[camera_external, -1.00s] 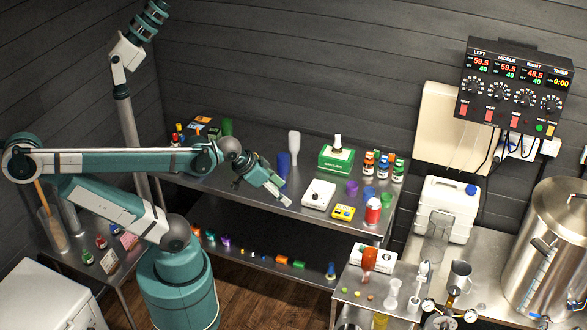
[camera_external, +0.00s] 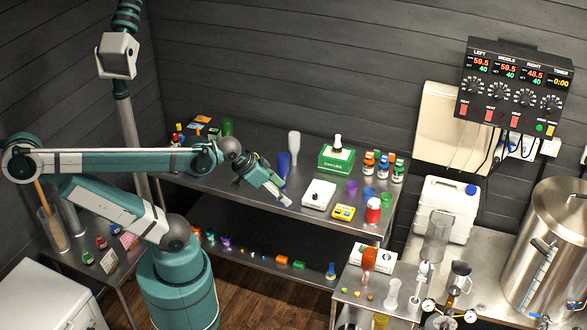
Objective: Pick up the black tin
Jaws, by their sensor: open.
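My gripper (camera_external: 283,198) is open, with its fingers over the middle of the steel table (camera_external: 250,197), left of a white box (camera_external: 319,194). No object shows between its fingers. I cannot make out a black tin for certain. Small dark items stand among the coloured things at the table's far left end, too small to identify. My arm hides part of the table's left side.
A blue cylinder (camera_external: 283,164), a pale vase (camera_external: 294,146) and a green box (camera_external: 337,158) stand behind my gripper. A yellow device (camera_external: 344,212) and a red-and-white can (camera_external: 373,210) stand to the right. A lower shelf (camera_external: 255,255) holds several small coloured items.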

